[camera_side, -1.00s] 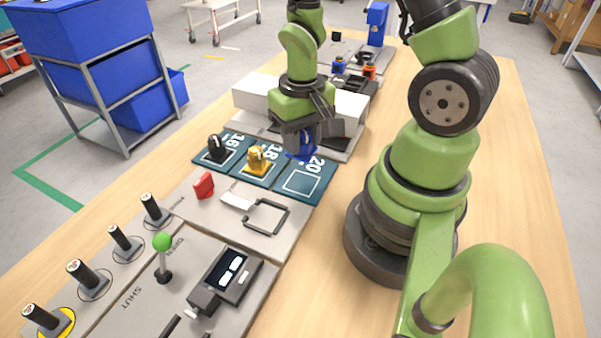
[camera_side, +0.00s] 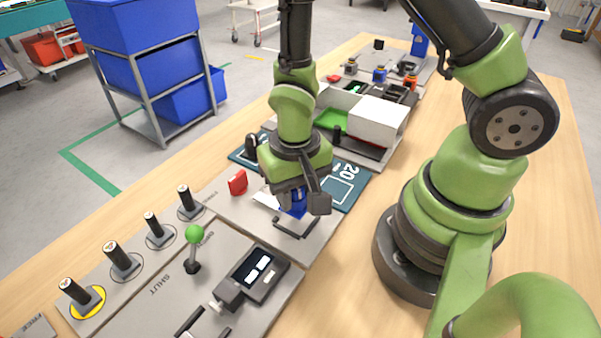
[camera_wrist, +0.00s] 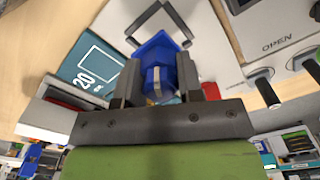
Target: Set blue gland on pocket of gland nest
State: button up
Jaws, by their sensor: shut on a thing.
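My gripper (camera_side: 302,206) is shut on a blue piece (camera_side: 293,203), holding it above the grey panel by a dark rectangular loop (camera_side: 292,228). In the wrist view the blue piece (camera_wrist: 157,52) sits between the two fingers (camera_wrist: 158,84), with the loop (camera_wrist: 165,14) beyond it. Its lower end is partly hidden, and I cannot tell whether it touches the panel. Another small blue piece (camera_side: 379,75) stands at the back between a grey piece (camera_side: 351,66) and an orange one (camera_side: 410,82). I cannot tell which is the blue gland, nor make out the nest's pockets.
A dark mat (camera_side: 362,176) marked 20 lies behind the gripper, its outlined square empty. A red piece (camera_side: 237,182), a green-knobbed lever (camera_side: 194,235) and several black-handled posts stand nearby. A white box (camera_side: 377,123) is farther back. Bare wood lies right of the panels.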

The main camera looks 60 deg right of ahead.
jog(key=shift+f, duration=0.8)
jog(key=shift+f, duration=0.1)
jog(key=shift+f, duration=0.8)
jog(key=o, duration=1)
notch_tip(320, 180, up, 8)
